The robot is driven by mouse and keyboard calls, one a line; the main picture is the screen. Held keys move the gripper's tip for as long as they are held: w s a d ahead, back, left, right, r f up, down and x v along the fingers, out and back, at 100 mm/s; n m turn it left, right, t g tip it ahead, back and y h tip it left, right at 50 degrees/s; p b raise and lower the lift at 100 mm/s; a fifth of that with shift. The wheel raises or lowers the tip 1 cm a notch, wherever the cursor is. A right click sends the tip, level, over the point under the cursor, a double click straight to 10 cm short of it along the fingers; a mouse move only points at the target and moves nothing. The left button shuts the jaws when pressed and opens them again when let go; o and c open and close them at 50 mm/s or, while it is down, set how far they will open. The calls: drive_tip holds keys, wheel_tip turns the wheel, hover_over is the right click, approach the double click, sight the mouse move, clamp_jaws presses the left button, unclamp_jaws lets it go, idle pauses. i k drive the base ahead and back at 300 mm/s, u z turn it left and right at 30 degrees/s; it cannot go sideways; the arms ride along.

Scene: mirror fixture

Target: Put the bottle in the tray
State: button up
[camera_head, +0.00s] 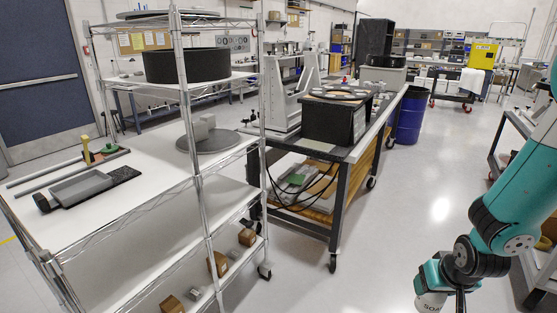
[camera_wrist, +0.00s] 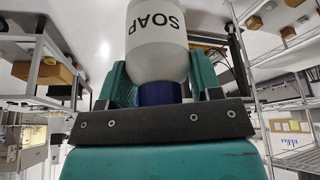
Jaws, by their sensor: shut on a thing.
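The bottle (camera_wrist: 158,35) is white with the word SOAP and a blue cap (camera_wrist: 160,93). My gripper (camera_wrist: 160,75) is shut on it, with one teal finger on each side near the cap end. In the head view the bottle (camera_head: 431,301) shows at the lower right, partly cut off by the bottom edge, under my gripper (camera_head: 440,285). A shallow grey tray-like piece (camera_head: 82,187) lies on the white shelf top at the left, far from my gripper. I cannot tell for sure that it is the tray.
A wire shelf rack (camera_head: 195,160) stands at the left, with posts rising at its front. A cart (camera_head: 340,160) with a black box stands in the middle. A blue barrel (camera_head: 411,115) stands behind. The floor between the carts and my arm is clear.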

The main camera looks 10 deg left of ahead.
sight(73, 188)
drive_tip(key=u, duration=1.75)
drive_tip(key=i, duration=0.8)
